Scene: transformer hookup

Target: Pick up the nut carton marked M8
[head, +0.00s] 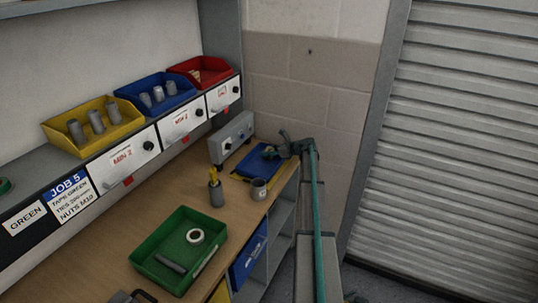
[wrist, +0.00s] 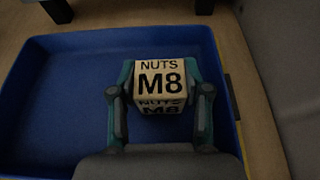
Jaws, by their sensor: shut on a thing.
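The nut carton marked M8 (wrist: 160,80) is a small pale box with "NUTS M8" in black on its top and on the side facing the camera. My gripper (wrist: 160,92) is shut on it, one teal finger on each side. The carton is over the blue tray (wrist: 60,95); I cannot tell whether it touches the tray floor. In the head view the tray (head: 257,164) lies at the far right end of the bench, and my gripper (head: 278,148) is at it. The carton cannot be made out there.
A grey mug (head: 259,189) stands in front of the tray, and a grey box with a knob (head: 231,138) behind it to the left. A pen pot (head: 216,192) and a green tray (head: 181,250) are farther left. Yellow, blue and red bins line the shelf.

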